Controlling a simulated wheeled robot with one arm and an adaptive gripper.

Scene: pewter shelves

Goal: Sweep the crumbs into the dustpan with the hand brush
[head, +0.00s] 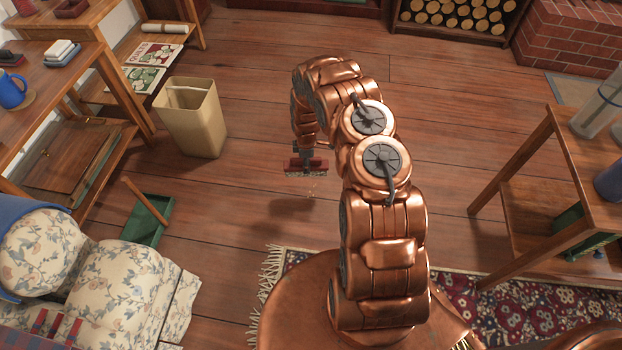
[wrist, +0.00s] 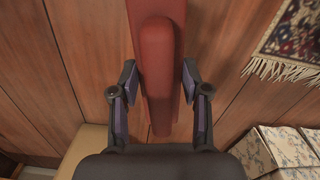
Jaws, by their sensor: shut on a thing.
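The hand brush (head: 306,167) is dark red with pale bristles. My gripper (head: 306,150) holds it from above, above the wooden floor, with a shadow below to the left. In the wrist view the brush's red handle (wrist: 158,40) lies between the two fingers of my gripper (wrist: 159,85), which is shut on it. A few small pale crumbs (head: 313,189) lie on the floor just in front of the brush. The green dustpan (head: 147,228) lies on the floor at the left, beside the floral armchair, with a wooden handle.
A beige bin (head: 193,118) stands behind the dustpan. The floral armchair (head: 130,285) fills the lower left. A patterned rug (head: 520,300) lies at the lower right under a wooden shelf table (head: 535,190). The floor between crumbs and dustpan is clear.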

